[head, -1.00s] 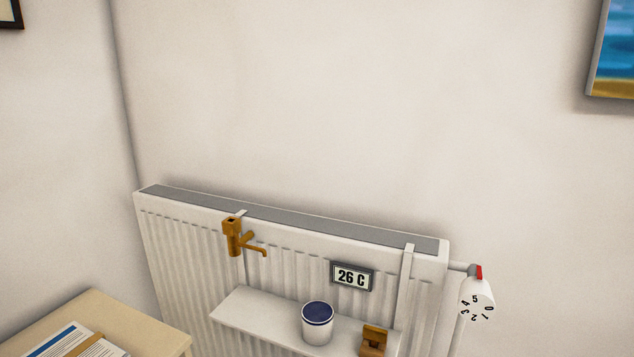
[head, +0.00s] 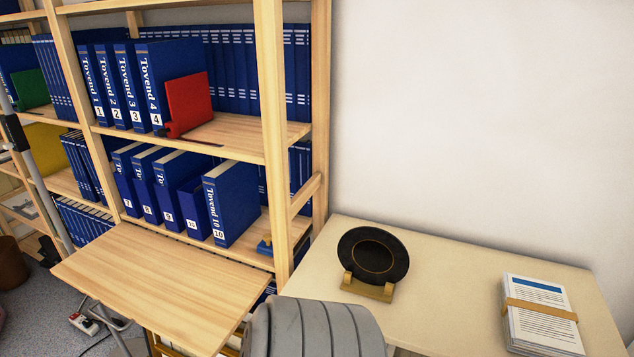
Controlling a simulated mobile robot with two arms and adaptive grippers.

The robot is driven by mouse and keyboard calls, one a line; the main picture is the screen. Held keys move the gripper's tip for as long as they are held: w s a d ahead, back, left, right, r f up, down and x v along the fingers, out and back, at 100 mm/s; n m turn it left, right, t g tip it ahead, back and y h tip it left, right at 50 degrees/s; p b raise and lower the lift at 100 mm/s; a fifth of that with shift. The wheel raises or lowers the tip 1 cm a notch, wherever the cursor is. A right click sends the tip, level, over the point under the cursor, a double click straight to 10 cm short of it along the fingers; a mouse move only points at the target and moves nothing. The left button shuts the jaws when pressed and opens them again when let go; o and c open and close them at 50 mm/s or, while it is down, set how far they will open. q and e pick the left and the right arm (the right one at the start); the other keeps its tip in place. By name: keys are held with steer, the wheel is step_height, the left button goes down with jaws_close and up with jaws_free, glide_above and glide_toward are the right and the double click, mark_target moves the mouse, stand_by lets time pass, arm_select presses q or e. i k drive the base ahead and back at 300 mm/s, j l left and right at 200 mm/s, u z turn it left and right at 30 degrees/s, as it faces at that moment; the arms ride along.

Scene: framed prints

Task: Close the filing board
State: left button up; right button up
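The filing board (head: 160,278) looks like the light wooden panel that sticks out flat from the front of the wooden shelf unit (head: 272,120), at the lower left of the head view. It is open and lies about level, with a bare top. Its back edge meets the shelf front below the lower row of blue binders. A metal leg shows under its left part. Neither of my grippers is in view. A grey ribbed rounded part, which I cannot identify for sure, covers the area by the board's right corner.
Blue binders (head: 232,200) fill the shelves, with a red bookend (head: 188,103) on the upper one. A pale table (head: 450,290) on the right holds a black plate on a stand (head: 372,258) and a strapped paper stack (head: 540,315). A power strip (head: 84,322) lies on the floor.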

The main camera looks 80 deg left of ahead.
mark_target(194, 299)
steer(key=u, duration=4.1)
steer(key=l+z, duration=0.1)
steer(key=l, duration=0.15)
steer(key=i+l+z, duration=0.1)
steer(key=l, duration=0.15)
